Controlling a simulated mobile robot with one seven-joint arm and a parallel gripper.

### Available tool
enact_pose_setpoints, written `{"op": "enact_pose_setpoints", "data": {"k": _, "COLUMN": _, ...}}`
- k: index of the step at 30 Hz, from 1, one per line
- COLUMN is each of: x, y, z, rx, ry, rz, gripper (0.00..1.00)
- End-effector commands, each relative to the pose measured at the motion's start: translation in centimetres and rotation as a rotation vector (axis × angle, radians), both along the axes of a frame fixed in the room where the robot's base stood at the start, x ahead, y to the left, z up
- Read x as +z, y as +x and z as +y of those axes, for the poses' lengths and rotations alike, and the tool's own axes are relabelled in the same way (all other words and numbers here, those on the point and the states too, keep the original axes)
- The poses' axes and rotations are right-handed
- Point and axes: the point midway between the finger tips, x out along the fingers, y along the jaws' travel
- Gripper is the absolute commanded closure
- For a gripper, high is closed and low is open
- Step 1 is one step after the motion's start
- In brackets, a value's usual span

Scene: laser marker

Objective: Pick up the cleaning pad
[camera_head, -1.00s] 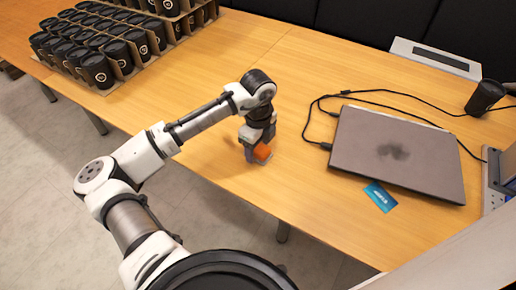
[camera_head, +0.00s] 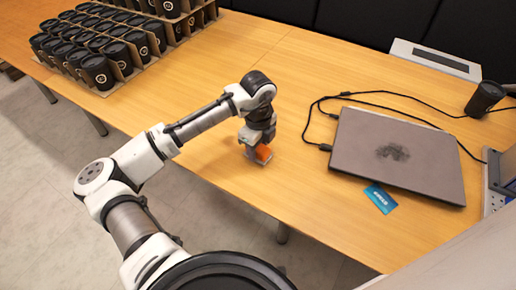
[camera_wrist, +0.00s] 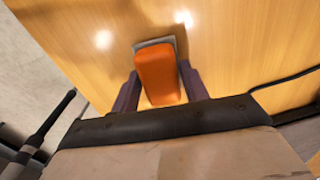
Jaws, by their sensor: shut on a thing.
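The cleaning pad is an orange block with a grey edge. In the wrist view the cleaning pad (camera_wrist: 160,76) stands between the two dark fingers of my gripper (camera_wrist: 160,88). The fingers are shut on its sides. In the head view the orange pad (camera_head: 263,153) shows at the tip of my gripper (camera_head: 257,155), at or just above the wooden table (camera_head: 210,150). I cannot tell whether it touches the table.
A closed grey laptop (camera_head: 395,150) with a dark smudge lies to the right, with black cables (camera_head: 325,110) behind it. A blue card (camera_head: 380,198) lies in front. Several black cups (camera_head: 98,72) stand in cardboard trays at the back left. A black cup (camera_head: 485,98) stands far right.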

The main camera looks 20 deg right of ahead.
Motion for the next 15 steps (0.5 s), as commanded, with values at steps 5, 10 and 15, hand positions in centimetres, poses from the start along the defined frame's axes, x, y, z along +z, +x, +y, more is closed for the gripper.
{"op": "enact_pose_setpoints", "data": {"k": 5, "x": 2.2, "y": 0.0, "z": -0.1, "rx": -0.001, "ry": -0.001, "rz": -0.002, "gripper": 0.78}}
{"op": "enact_pose_setpoints", "data": {"k": 10, "x": 6.8, "y": 0.1, "z": -0.1, "rx": -0.003, "ry": -0.002, "rz": -0.005, "gripper": 0.78}}
{"op": "enact_pose_setpoints", "data": {"k": 15, "x": 12.0, "y": 0.0, "z": -0.1, "rx": -0.002, "ry": -0.002, "rz": -0.004, "gripper": 0.78}}
